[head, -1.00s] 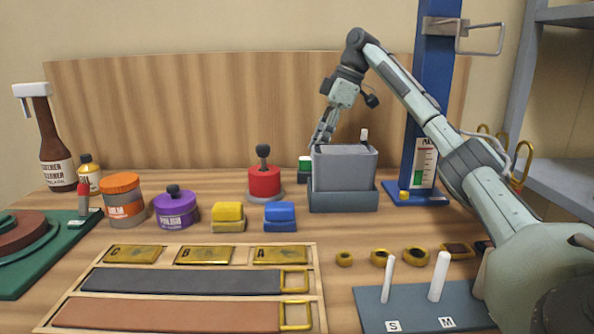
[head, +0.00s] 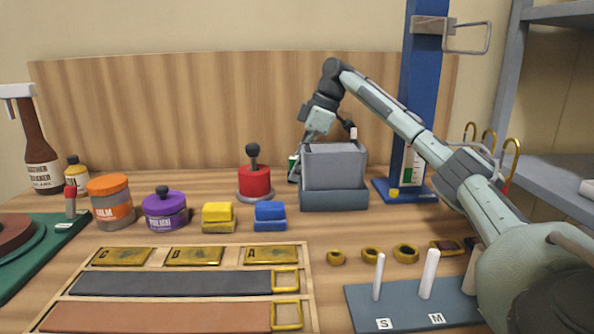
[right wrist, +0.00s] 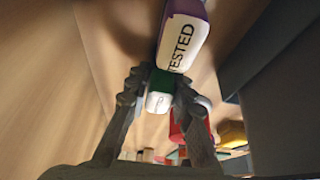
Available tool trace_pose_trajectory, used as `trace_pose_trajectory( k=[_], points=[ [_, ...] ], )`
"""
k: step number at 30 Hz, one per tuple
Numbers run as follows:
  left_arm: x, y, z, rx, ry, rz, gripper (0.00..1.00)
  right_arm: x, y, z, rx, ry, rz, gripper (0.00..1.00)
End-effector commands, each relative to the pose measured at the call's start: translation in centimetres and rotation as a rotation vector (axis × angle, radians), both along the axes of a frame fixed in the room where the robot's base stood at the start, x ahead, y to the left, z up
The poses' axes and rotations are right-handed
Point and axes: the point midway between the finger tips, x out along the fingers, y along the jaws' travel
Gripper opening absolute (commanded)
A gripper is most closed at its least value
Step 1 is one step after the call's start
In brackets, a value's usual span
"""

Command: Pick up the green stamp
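The green stamp (head: 293,168) stands at the back of the table, just left of the grey bin, partly hidden by the bin and my gripper. In the right wrist view the green stamp (right wrist: 161,80), with a white lettered part, lies between the fingertips. My right gripper (head: 299,151) reaches down over it from above and behind the bin. In the right wrist view my right gripper (right wrist: 157,88) has its fingers apart, one on each side of the stamp. A small gap seems to show at the left finger; firm contact is not visible. My left gripper is out of view.
The grey bin (head: 334,166) stands close right of the stamp, and a red knobbed stamp (head: 255,183) to its left. A white and purple object marked TESTED (right wrist: 183,45) is close beyond the fingertips. A blue post (head: 414,110) rises at right.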

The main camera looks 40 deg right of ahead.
Motion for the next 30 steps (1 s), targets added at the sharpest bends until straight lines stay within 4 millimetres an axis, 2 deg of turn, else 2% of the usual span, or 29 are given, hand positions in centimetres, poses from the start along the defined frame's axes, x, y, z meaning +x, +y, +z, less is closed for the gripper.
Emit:
trace_pose_trajectory(
  k=[1,4,14,17,24,30],
  points=[
    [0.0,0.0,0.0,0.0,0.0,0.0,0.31,0.0,0.0,0.0,0.0,0.0,0.0,0.11],
    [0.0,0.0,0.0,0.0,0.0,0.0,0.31,0.0,0.0,0.0,0.0,0.0,0.0,0.0],
    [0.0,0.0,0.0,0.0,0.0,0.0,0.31,0.0,0.0,0.5,0.001,-0.002,0.001,0.0],
    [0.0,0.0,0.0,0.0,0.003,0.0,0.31,0.1,0.1,1.8,0.002,-0.004,0.0,0.0],
    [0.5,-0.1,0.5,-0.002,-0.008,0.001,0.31,0.1,0.1,6.8,0.002,-0.006,0.001,0.0],
    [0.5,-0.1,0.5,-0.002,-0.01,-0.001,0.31,0.1,0.0,9.5,0.001,-0.003,0.001,0.0]
  ],
)
